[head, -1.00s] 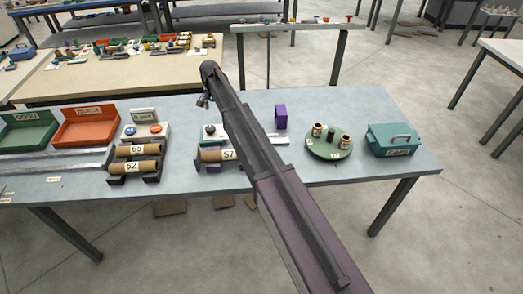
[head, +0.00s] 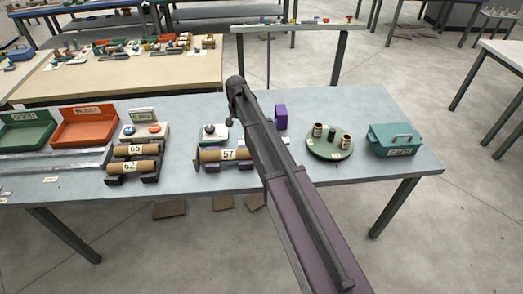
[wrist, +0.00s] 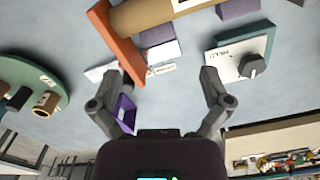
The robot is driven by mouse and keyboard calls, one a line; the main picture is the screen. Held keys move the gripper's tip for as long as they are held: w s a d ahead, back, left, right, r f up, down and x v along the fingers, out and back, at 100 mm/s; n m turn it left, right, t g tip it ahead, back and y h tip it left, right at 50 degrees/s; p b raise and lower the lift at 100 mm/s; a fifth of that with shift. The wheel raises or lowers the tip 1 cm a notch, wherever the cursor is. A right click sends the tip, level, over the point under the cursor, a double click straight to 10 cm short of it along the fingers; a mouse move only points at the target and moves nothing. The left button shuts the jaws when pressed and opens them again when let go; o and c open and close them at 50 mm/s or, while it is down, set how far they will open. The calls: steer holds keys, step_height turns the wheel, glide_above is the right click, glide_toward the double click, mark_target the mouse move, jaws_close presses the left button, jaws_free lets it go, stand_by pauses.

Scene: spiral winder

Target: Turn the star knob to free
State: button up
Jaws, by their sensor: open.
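The dark star knob (wrist: 252,65) sits on a white plate (wrist: 236,56) with a teal edge, right of my gripper in the wrist view. The plate's label seems to read HELD. In the head view the knob (head: 209,130) stands behind the brown roll marked 57 (head: 210,155). My gripper (wrist: 158,92) is open and empty, its fingers spread above the table. The knob lies outside the fingers, beyond the right one. In the head view my arm hides part of the table right of the knob.
A purple block (head: 281,116) stands right of my arm; it also shows behind the left finger in the wrist view (wrist: 125,113). An orange upright plate (wrist: 122,48) stands at the roll's end. A green round plate (head: 330,153) and teal box (head: 395,140) are farther right.

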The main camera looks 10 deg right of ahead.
steer(key=s+d+f+n+b, duration=0.1)
steer(key=s+d+f+b, duration=0.1)
steer(key=s+d, duration=0.5)
steer(key=s, duration=0.4)
steer(key=shift+d+n, duration=0.15)
steer(key=shift+n, duration=0.25)
steer(key=shift+s, duration=0.1)
steer(key=s+d+n, duration=0.1)
steer(key=s+d, duration=0.2)
steer(key=s, duration=0.5)
steer(key=s+d+n, duration=0.1)
steer(key=s+d, duration=0.3)
steer(key=s, duration=0.4)
